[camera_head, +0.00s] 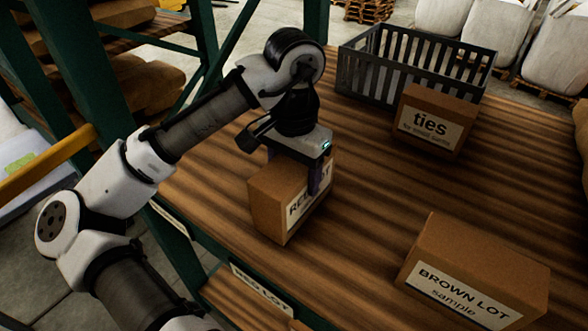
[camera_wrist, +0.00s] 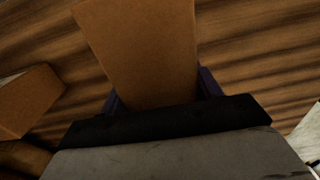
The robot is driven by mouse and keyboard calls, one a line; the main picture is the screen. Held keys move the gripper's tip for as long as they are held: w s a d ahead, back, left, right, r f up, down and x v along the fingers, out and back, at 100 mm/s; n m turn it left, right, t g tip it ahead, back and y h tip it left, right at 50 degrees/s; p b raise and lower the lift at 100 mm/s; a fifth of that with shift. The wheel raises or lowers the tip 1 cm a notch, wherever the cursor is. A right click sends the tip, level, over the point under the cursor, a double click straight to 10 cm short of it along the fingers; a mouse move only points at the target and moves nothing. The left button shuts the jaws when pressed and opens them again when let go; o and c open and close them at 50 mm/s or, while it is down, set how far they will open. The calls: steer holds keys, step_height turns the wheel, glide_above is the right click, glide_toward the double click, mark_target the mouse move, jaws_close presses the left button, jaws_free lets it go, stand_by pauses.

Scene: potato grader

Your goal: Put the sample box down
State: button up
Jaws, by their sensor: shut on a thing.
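The sample box is a brown cardboard box (camera_head: 275,207) with a white label, partly covered by a finger, that reads "RED ... LOT". It is at the left side of the wooden shelf top in the head view. My gripper (camera_head: 296,178) is over it from above, shut on it, with one finger across the label. In the wrist view the box (camera_wrist: 142,45) fills the space between the dark fingers (camera_wrist: 160,95). Its lower edge looks at or very near the wood; I cannot tell whether it touches.
A "BROWN LOT sample" box (camera_head: 473,275) stands at the lower right. A "ties" box (camera_head: 433,122) stands before a dark slatted crate (camera_head: 365,72) at the back. The wood (camera_head: 375,195) between the boxes is clear. A "RED LOT" label (camera_head: 262,289) is on the front edge.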

steer(key=o, duration=1.7)
step_height(320, 180, up, 12)
steer(key=shift+r+b, duration=0.15)
steer(key=shift+b, duration=0.2)
